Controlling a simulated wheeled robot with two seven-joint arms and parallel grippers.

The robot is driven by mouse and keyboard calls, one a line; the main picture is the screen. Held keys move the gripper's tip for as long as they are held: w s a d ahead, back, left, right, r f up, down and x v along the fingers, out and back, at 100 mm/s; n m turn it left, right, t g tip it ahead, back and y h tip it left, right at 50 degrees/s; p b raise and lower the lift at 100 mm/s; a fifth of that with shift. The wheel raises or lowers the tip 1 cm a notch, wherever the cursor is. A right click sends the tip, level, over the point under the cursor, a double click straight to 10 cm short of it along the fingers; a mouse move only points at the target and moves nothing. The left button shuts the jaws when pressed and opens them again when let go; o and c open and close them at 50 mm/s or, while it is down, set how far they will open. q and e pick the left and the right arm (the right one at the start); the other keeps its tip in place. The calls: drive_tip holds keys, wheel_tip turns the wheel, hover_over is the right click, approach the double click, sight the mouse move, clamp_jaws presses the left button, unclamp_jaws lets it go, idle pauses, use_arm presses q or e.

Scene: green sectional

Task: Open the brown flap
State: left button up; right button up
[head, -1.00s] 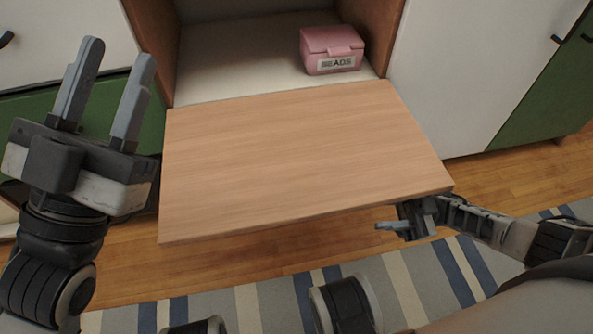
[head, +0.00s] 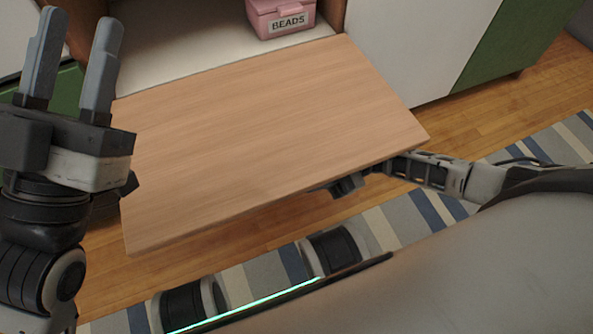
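The brown flap (head: 265,135) is a wood-grain panel folded down and out from the cabinet, lying about flat, with the compartment behind it uncovered. My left gripper (head: 75,50) is raised at the left, beside the flap's left edge, with its two grey fingers apart and nothing between them. My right gripper (head: 345,187) is at and partly under the flap's front edge, right of its middle. Its fingers are mostly hidden by the flap, so I cannot tell whether they are open or whether they touch it.
A pink box labelled BEADS (head: 281,17) sits inside the open compartment. White (head: 395,45) and green (head: 510,40) cabinet fronts stand to the right. A striped rug (head: 405,220) lies on the wooden floor (head: 490,130) in front.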

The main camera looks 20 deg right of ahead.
sight(292, 161)
drive_tip(key=shift+a+r, duration=0.4)
drive_tip(key=shift+a, duration=0.25)
use_arm(q)
drive_tip(key=shift+w+a+f+n+y+p, duration=0.1)
drive_tip(key=shift+w+f+n+y+p, duration=0.15)
drive_tip(key=shift+f+n+y, duration=0.4)
drive_tip(key=shift+w+f+n+y+p, duration=0.1)
drive_tip(key=shift+f+n+y+p, duration=0.1)
drive_tip(key=shift+f+n+y, duration=0.4)
use_arm(e)
drive_tip(key=shift+s+a, duration=0.1)
drive_tip(key=shift+a, duration=0.45)
use_arm(q)
drive_tip(key=shift+r+n, duration=0.15)
drive_tip(key=shift+n, duration=0.1)
